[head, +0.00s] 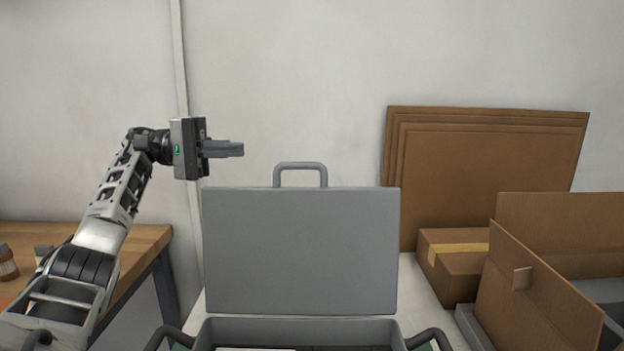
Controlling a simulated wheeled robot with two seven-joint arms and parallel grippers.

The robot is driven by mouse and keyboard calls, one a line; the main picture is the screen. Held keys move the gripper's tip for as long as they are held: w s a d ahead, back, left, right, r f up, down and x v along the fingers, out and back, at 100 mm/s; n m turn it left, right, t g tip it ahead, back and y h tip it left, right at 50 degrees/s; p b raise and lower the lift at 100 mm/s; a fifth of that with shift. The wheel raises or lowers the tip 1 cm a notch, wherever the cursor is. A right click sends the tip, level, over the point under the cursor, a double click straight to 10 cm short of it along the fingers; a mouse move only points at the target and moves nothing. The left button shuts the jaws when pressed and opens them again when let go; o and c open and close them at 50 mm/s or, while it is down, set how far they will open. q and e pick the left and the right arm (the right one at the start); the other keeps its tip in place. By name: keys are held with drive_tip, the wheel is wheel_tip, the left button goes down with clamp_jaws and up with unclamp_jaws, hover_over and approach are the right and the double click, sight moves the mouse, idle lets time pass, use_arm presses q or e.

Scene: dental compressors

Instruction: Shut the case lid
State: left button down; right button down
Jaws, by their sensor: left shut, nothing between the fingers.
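The grey case (300,327) stands in the middle at the bottom of the head view, and only the top of its lower half shows. Its lid (301,250) is raised upright, with a handle (300,168) on its top edge. My left gripper (238,149) is shut and empty, held above the lid's upper left corner and to the left of the handle, apart from both in the picture. Its fingers point right. My right gripper is not in view.
Flat cardboard sheets (490,150) lean on the wall at the right, behind a taped box (452,268) and an open carton (535,290). The wall above the lid is clear.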

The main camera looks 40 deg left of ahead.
sight(285, 163)
use_arm(q)
drive_tip(key=shift+w+d+f+p, duration=0.2)
drive_tip(key=shift+w+d, duration=0.2)
drive_tip(key=shift+d, duration=1.55)
drive_tip(key=shift+w+d+f+p, duration=0.15)
drive_tip(key=shift+w+d, duration=0.3)
drive_tip(key=shift+d, duration=1.45)
drive_tip(key=shift+w+d+f+p, duration=0.15)
drive_tip(key=shift+w+d, duration=0.25)
drive_tip(key=shift+d, duration=1.55)
